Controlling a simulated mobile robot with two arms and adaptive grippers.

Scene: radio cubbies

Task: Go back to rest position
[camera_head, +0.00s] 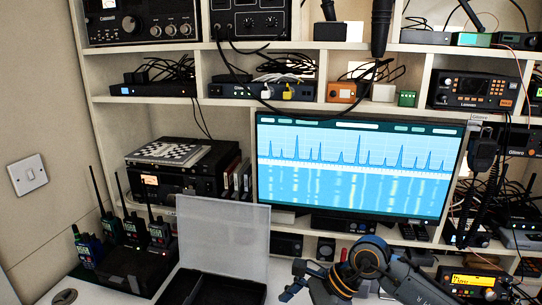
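My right arm (420,285) comes in from the lower right. My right gripper (292,281) is at the bottom of the view, pointing left, just right of the open black case. Its fingers look apart, with nothing seen between them. It is below and in front of the monitor (355,165). My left arm and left gripper are not in view.
An open black case (213,291) with a clear raised lid (222,238) stands on the white desk. Several handheld radios (135,230) stand in a charger (133,270) at left. Shelves (100,98) with radios and cables fill the back. A yellow-screen radio (473,281) is at lower right.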

